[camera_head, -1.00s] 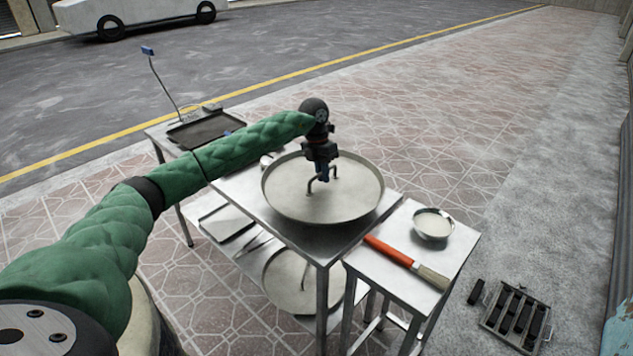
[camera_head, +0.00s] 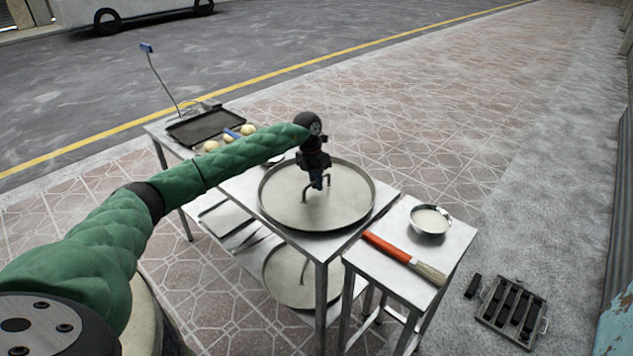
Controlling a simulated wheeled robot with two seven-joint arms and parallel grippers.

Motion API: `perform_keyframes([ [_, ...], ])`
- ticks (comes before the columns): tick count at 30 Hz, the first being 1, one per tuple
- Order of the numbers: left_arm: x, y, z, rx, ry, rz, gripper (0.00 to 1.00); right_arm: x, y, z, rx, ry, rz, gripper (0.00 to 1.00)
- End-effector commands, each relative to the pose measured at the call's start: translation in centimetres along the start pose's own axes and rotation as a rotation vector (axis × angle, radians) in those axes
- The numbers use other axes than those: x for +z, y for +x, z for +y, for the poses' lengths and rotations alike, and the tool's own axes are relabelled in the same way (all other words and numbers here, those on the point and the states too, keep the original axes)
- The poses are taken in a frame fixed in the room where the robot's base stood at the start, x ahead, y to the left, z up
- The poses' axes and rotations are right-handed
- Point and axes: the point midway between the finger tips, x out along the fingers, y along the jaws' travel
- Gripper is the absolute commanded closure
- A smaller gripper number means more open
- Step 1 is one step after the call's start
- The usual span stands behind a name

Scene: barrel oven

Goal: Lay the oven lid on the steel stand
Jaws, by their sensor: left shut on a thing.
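The oven lid (camera_head: 345,205) is a round, grey, shallow metal disc with a raised rim and a bent handle in its middle. It is over the top of the steel stand (camera_head: 272,229), level or nearly so; I cannot tell whether it touches the top. My left gripper (camera_head: 318,183) is above the lid's middle and shut on its handle. My green-sleeved left arm comes in from the left. My right gripper is not in view.
A second round pan (camera_head: 290,285) lies on the lower shelf. A side table holds a red-handled brush (camera_head: 385,245) and a bowl (camera_head: 430,220). A dark tray (camera_head: 205,127) and dough balls (camera_head: 248,130) are at the back left. A coal grate (camera_head: 510,309) lies on the ground.

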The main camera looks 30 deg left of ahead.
Motion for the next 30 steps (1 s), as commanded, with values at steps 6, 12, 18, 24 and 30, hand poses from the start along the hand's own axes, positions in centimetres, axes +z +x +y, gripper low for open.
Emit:
perform_keyframes([
  [6,0.0,0.0,0.0,0.0,0.0,0.0,0.68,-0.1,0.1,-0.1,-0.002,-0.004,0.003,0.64],
  [12,0.0,0.0,0.0,0.0,0.0,0.0,0.68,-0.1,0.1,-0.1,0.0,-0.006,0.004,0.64],
  [18,0.1,-1.3,0.0,0.0,0.0,-0.003,0.68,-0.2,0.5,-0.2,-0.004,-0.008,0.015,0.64],
  [24,0.1,-4.9,0.1,0.001,0.0,-0.004,0.68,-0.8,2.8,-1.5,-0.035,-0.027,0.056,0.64],
  [30,0.1,-8.7,0.0,0.0,0.001,-0.004,0.68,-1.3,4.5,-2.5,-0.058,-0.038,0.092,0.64],
])
